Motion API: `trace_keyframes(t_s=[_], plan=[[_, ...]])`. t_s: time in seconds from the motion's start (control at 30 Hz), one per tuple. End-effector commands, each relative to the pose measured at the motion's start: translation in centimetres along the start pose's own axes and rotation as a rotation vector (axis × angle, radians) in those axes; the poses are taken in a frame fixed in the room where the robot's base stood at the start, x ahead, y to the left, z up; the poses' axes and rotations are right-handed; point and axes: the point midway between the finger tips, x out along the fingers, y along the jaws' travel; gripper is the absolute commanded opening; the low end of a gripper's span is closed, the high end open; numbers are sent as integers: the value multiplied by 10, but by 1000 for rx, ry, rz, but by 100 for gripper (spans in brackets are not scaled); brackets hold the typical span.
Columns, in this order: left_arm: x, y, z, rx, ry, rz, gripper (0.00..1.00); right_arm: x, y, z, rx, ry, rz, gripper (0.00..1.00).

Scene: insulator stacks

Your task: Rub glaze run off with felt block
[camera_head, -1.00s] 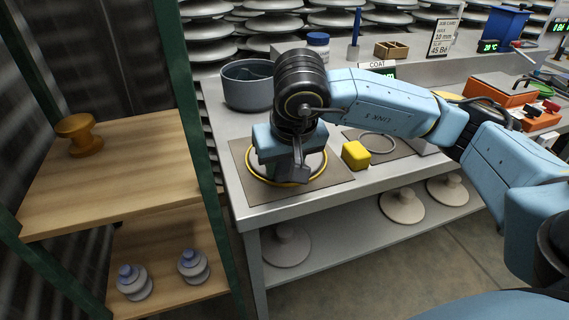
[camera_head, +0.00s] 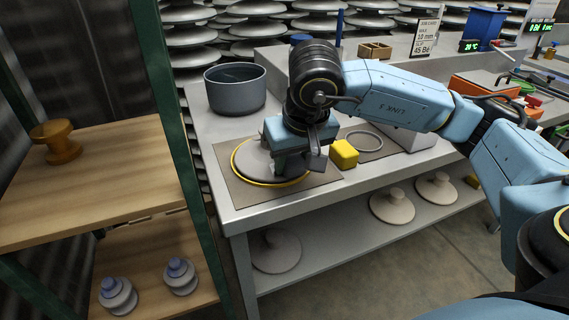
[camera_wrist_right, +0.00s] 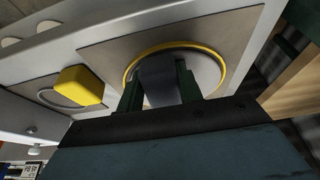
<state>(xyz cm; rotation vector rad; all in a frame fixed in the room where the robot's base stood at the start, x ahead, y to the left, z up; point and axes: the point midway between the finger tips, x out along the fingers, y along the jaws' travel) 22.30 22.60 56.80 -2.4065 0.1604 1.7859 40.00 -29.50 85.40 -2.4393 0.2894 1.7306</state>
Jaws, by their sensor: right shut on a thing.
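A pale grey disc (camera_head: 254,158) lies inside a yellow ring (camera_head: 236,172) on a brown mat (camera_head: 238,194) at the bench's front left. In the right wrist view the disc (camera_wrist_right: 207,72) is partly hidden behind my right gripper (camera_wrist_right: 159,88). The gripper's green fingers are shut on a dark grey block, which looks like the felt block (camera_wrist_right: 158,78). In the head view my right gripper (camera_head: 292,163) is low over the right part of the disc. I cannot tell whether the block touches the disc. No glaze run can be made out. My left gripper is out of view.
A yellow block (camera_head: 344,153) stands right of the mat, near a grey ring (camera_head: 365,140). A dark round tub (camera_head: 236,92) stands behind the disc. A wooden shelf (camera_head: 100,180) with a green post is at the left. Discs lie on the bench's lower shelf (camera_head: 330,226).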

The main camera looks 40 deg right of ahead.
Motion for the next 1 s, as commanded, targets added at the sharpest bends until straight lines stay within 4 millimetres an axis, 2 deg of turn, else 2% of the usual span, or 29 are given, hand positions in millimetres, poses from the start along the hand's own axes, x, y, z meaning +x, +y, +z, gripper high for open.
trace_keyframes(t_s=[0.2,0.37,0.73,1.0], plan=[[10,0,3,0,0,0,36,3,17,1,0,-1,1,18],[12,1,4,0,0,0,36,2,19,0,0,0,0,18],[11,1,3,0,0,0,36,3,-8,1,-3,-3,-2,18],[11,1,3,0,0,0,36,5,-18,1,-4,-5,-2,18]])
